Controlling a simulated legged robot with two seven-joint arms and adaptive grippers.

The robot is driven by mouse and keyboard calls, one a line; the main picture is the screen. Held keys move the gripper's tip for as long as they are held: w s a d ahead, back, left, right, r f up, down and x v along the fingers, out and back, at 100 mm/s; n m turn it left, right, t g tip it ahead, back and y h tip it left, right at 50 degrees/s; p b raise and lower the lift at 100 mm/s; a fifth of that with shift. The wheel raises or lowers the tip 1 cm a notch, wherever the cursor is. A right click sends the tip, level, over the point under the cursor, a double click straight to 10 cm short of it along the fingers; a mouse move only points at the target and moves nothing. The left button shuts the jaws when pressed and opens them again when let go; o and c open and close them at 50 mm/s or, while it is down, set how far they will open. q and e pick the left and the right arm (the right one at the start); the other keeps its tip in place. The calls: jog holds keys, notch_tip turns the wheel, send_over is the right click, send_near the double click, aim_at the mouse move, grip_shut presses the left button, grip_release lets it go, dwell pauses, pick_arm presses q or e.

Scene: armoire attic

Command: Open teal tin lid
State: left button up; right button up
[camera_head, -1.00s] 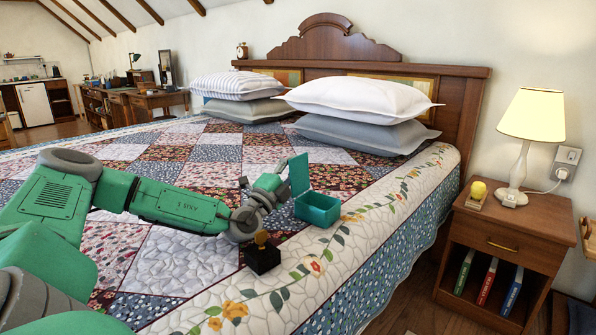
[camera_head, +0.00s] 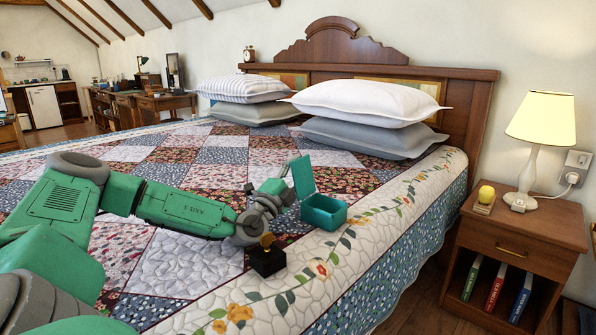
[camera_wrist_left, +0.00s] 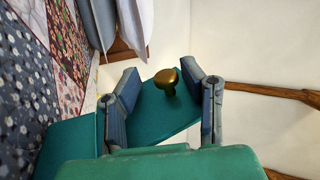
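The teal tin (camera_head: 322,212) sits on the quilt near the bed's right edge. Its lid (camera_head: 303,176) stands raised, about upright, at the tin's left side, and the inside of the tin shows. My left gripper (camera_head: 286,186) is beside the lid, on its left. In the left wrist view its two fingers (camera_wrist_left: 165,103) are spread apart, with the teal lid (camera_wrist_left: 152,118) behind them. A brass knob (camera_wrist_left: 168,79) on the lid shows in the gap between the fingers and is not gripped. Contact with the lid cannot be made out. My right gripper is not in view.
A small black box (camera_head: 267,262) with a gold top stands on the quilt (camera_head: 190,262), close to my left wrist. Pillows (camera_head: 365,103) lie at the headboard. A nightstand (camera_head: 530,222) with a lamp (camera_head: 541,122) stands to the right.

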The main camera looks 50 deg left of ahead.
pick_arm(q)
jog(key=shift+r, duration=0.1)
notch_tip(320, 180, up, 10)
jog(key=shift+a+f, duration=0.1)
dwell(0.3)
jog(key=shift+s, duration=0.1)
jog(key=d+p+v, duration=0.1)
jog(key=p+v, duration=0.4)
jog(key=v, duration=1.1)
jog(key=shift+p, duration=0.35)
dwell(0.6)
jog(key=shift+a, duration=0.1)
